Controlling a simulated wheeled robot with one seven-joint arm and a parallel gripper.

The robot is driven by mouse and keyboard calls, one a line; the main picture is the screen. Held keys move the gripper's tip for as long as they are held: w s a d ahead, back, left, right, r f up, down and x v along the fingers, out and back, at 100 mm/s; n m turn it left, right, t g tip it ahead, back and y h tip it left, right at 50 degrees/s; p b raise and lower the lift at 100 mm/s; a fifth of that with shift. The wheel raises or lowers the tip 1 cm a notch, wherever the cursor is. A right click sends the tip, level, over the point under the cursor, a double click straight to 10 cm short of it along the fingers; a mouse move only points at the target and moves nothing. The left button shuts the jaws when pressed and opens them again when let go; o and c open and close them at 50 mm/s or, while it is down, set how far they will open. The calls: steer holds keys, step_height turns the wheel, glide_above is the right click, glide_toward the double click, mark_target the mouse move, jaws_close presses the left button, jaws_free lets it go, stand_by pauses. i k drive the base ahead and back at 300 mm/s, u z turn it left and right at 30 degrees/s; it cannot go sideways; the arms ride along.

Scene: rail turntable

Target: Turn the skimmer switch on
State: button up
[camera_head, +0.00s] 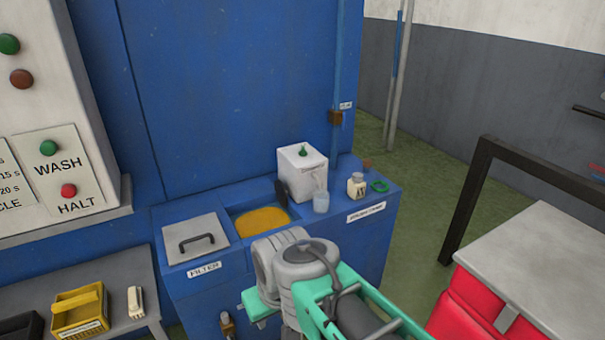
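The skimmer appears to be the white box (300,172) on the blue tank unit, with a small green switch knob (303,151) on top. I cannot tell from this view whether the switch is on or off. A dark disc (281,191) stands at the box's left side, over an opening of orange-brown liquid (262,221). A clear cup (321,202) stands at its front right. My grey and teal arm rises in front of the tank, below and apart from the box. My gripper's fingers do not show.
A lidded filter hatch (194,239) with a handle lies left of the liquid. A small jar (356,185) and a green ring (380,186) sit right of the cup. A blue wall stands behind. A red cabinet (470,311) and dark rail (468,202) are at right.

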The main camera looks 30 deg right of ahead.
mark_target(302, 153)
steer(key=k, duration=0.65)
steer(key=z, duration=0.65)
steer(key=i, duration=0.75)
steer(key=z, duration=0.5)
steer(key=i, duration=1)
steer(key=u, duration=0.35)
